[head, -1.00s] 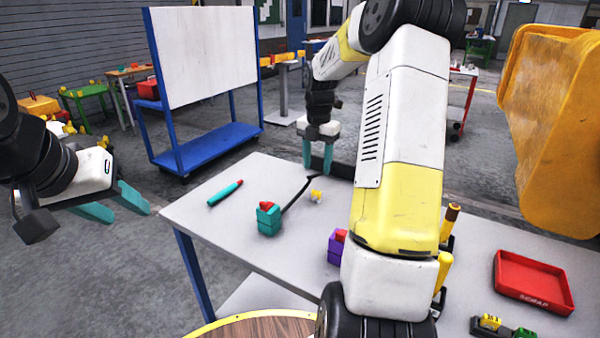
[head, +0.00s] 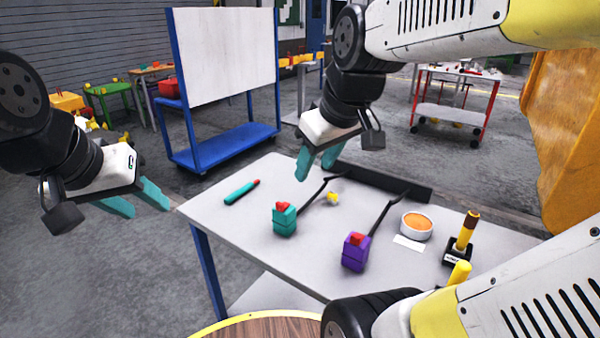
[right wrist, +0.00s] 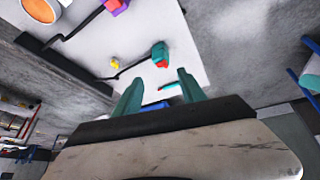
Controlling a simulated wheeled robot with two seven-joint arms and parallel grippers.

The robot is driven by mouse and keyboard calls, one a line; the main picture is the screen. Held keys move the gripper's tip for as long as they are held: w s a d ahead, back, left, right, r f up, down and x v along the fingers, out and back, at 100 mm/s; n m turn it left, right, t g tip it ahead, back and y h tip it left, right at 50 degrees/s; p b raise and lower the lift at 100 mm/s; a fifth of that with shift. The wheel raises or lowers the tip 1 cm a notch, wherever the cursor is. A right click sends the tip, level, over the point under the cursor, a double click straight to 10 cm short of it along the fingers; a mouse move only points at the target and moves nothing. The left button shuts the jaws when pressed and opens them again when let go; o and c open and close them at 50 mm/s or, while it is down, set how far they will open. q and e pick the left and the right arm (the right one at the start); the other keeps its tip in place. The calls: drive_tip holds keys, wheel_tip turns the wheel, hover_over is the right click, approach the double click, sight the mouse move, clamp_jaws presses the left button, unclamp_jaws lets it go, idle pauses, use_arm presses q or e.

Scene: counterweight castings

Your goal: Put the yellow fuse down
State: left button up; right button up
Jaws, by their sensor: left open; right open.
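The yellow fuse (head: 333,199) is a small yellow piece on the grey table, behind and right of the teal block. It also shows in the right wrist view (right wrist: 115,62), apart from my fingers. My right gripper (head: 314,168) is open and empty, raised above the table's back part, up and left of the fuse in the head view. Its teal fingers (right wrist: 157,92) stand apart with nothing between them. My left gripper (head: 147,204) is open and empty, off the table's left side.
On the table (head: 225,215) are a teal block (head: 285,222) and a purple block (head: 355,253), both with red tops and black cords, a teal pen-like tool (head: 240,192), an orange-filled bowl (head: 416,225) and a black stand (head: 458,253). The table's left front is clear.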

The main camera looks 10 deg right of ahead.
drive_tip(key=s+m, duration=0.1)
drive_tip(key=s+a+m, duration=0.1)
drive_tip(key=m, duration=0.1)
drive_tip(key=s+f+m+t, duration=0.1)
drive_tip(key=s, duration=0.1)
drive_tip(key=shift+a+y, duration=0.3)
drive_tip(key=shift+y, duration=0.1)
